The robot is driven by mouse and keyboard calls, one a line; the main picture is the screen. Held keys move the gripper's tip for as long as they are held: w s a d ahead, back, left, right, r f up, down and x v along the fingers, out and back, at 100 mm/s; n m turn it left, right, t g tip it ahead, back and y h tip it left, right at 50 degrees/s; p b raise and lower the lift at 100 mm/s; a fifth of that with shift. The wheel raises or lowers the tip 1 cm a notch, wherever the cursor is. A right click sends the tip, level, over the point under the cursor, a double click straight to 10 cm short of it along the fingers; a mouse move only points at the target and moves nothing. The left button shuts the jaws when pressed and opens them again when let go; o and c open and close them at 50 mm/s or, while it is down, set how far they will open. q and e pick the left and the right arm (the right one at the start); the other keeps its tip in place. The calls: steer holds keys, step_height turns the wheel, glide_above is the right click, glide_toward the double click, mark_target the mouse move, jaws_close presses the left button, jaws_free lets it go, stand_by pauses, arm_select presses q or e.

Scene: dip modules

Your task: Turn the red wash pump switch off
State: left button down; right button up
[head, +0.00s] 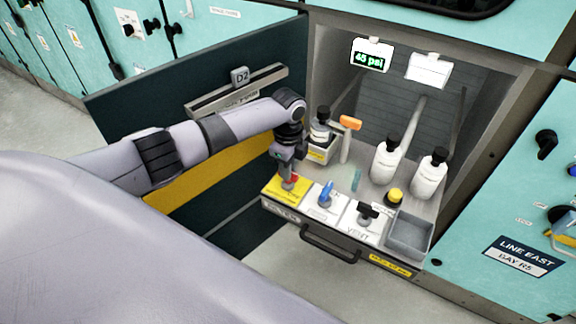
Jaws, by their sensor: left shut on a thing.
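The red wash pump switch (290,179) sits on a yellow plate (284,196) at the left front of the pulled-out drawer. My left gripper (288,176) reaches down onto it from above and is shut on its handle. The gripper hides most of the switch, so I cannot tell which way its handle points. My right gripper is not in the picture.
Right of the yellow plate are a blue handle (325,195), a black handle marked VENT (368,211), a yellow knob (395,196) and a grey tray (407,234). Two white bottles (388,161) (429,176) stand behind. The open dark door (130,112) is at left.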

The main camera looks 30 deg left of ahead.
arm_select(q)
steer(key=shift+m, duration=0.3)
steer(key=c, duration=1.1)
jaws_free()
steer(key=shift+r, duration=0.15)
step_height(320, 180, up, 7)
